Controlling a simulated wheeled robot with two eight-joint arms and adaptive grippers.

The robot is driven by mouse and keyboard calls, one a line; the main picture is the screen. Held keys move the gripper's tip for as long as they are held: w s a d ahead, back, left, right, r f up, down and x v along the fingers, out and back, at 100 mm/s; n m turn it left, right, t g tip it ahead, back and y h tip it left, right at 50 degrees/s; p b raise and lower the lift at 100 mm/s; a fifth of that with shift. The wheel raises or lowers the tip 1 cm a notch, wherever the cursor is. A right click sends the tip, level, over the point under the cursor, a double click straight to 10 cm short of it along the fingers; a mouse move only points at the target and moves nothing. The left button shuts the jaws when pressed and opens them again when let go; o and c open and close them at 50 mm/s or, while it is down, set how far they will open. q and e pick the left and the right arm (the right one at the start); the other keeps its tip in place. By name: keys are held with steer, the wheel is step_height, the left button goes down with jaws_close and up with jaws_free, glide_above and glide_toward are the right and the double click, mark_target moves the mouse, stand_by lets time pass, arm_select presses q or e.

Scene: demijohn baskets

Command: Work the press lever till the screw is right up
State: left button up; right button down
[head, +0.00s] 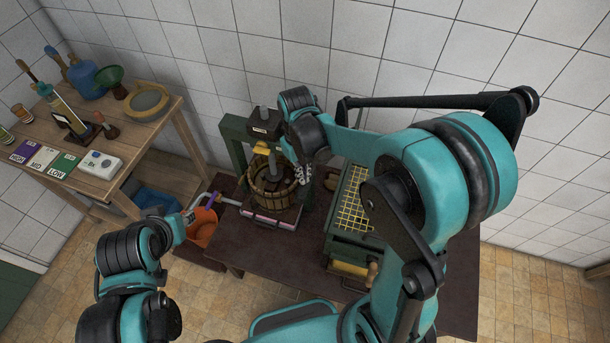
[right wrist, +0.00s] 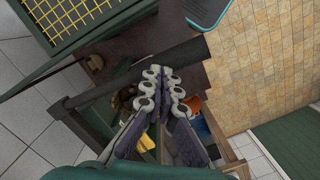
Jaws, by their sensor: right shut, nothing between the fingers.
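The press has a green frame (head: 236,140) with a dark block (head: 265,121) on top, a dark screw (head: 272,163) and a slatted wooden basket (head: 271,193) below. My right gripper (head: 304,177) is beside the basket's right side, close to the press. In the right wrist view its fingers (right wrist: 162,88) are together with nothing held. A dark round bar (right wrist: 185,61) passes just behind the fingertips there; I cannot tell if it is the lever or if they touch. My left gripper (head: 188,217) is left of the press; its finger state is unclear.
An orange bucket (head: 202,228) stands left of the press. A green machine with a yellow grid (head: 352,207) is on the right of the dark table (head: 285,262). A wooden side table (head: 160,122) at left holds a sieve, green funnel and coloured cards. Tiled walls are behind.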

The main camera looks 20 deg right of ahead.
steer(key=w, duration=0.2)
steer(key=w+a+r, duration=0.1)
step_height(320, 180, up, 12)
steer(key=w, duration=0.1)
steer(key=shift+a, duration=0.15)
stand_by(0.5)
